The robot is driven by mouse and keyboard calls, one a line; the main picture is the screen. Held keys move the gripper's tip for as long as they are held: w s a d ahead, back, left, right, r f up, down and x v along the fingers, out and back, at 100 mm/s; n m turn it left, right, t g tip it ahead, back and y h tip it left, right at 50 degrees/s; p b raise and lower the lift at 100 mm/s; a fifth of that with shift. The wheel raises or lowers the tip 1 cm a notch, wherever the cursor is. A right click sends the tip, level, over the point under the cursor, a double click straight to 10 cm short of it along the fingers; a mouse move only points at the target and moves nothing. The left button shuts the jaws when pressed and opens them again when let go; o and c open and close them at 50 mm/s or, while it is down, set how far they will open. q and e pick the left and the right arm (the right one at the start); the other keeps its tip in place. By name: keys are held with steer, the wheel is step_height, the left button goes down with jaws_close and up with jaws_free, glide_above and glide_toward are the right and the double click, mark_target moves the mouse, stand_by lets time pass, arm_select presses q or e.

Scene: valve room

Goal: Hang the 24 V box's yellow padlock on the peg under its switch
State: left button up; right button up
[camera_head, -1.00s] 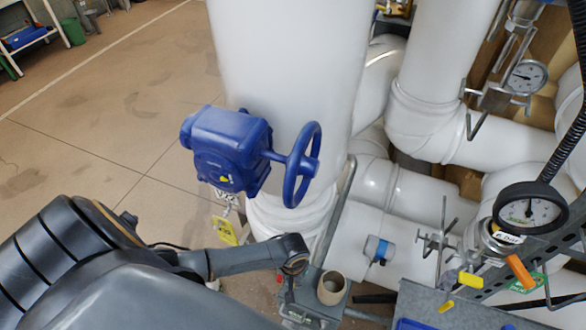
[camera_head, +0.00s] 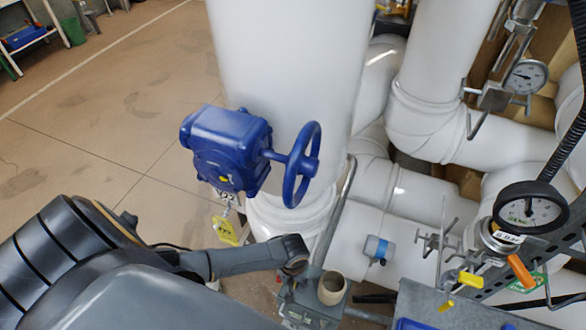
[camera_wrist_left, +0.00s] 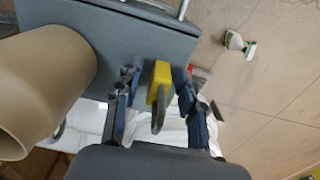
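In the left wrist view a yellow padlock (camera_wrist_left: 161,76) with a grey shackle is at the face of a grey box (camera_wrist_left: 112,40). Its shackle points towards my palm; I cannot tell what it hangs on. My left gripper (camera_wrist_left: 157,88) is open, with one finger on each side of the padlock and gaps between. In the head view my left arm reaches in from the left to a grey box (camera_head: 305,303); the fingers and padlock cannot be made out there. The switch and peg cannot be made out. My right gripper is not in view.
A beige tube (camera_head: 332,288) stands at the grey box; it shows large at left in the wrist view (camera_wrist_left: 45,75). A blue valve with handwheel (camera_head: 303,165) and a hanging yellow tag (camera_head: 226,231) is close above my arm. White pipes (camera_head: 290,60) crowd the right.

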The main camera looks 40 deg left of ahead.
arm_select(q)
steer(key=shift+w, duration=0.1)
step_height(320, 180, up, 8)
steer(key=shift+w+d+f+b, duration=0.1)
steer(key=shift+f+b, duration=0.1)
steer(key=shift+b, duration=0.3)
